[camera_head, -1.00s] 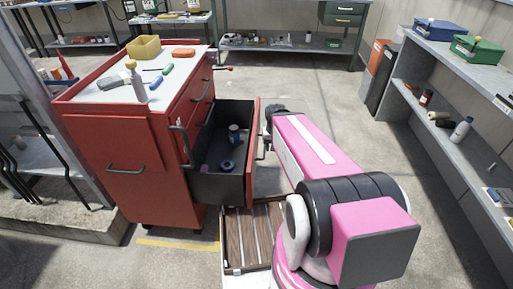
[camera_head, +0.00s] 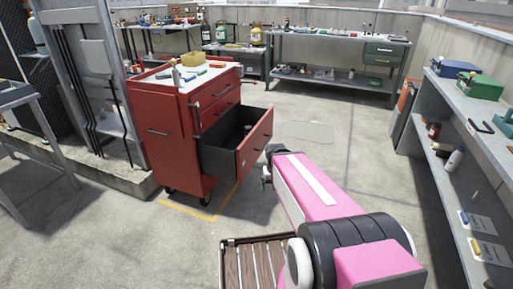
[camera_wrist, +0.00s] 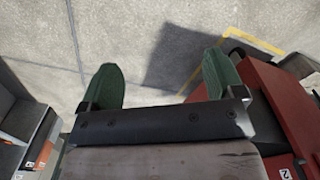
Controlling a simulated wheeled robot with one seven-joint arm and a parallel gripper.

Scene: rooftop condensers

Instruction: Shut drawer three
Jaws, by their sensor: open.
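The red tool cabinet (camera_head: 168,135) stands left of centre in the head view. One drawer, below the upper ones, is pulled out; its red front (camera_head: 254,144) faces right and its dark tray (camera_head: 218,160) shows, with a dim item inside. I cannot read its number there. My gripper (camera_head: 267,176) is just right of and below the drawer front, seemingly apart from it. In the wrist view my gripper (camera_wrist: 162,80) has its two green fingers spread, with only floor between them. Red cabinet parts (camera_wrist: 288,105) show right of them, with a small label reading 2.
Small tools lie on the cabinet top. A slatted wooden platform (camera_head: 258,262) is at the bottom centre. A grey shelf (camera_head: 455,115) runs along the right, and a workbench (camera_head: 335,40) stands at the back. Open concrete floor lies between the cabinet and the shelf.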

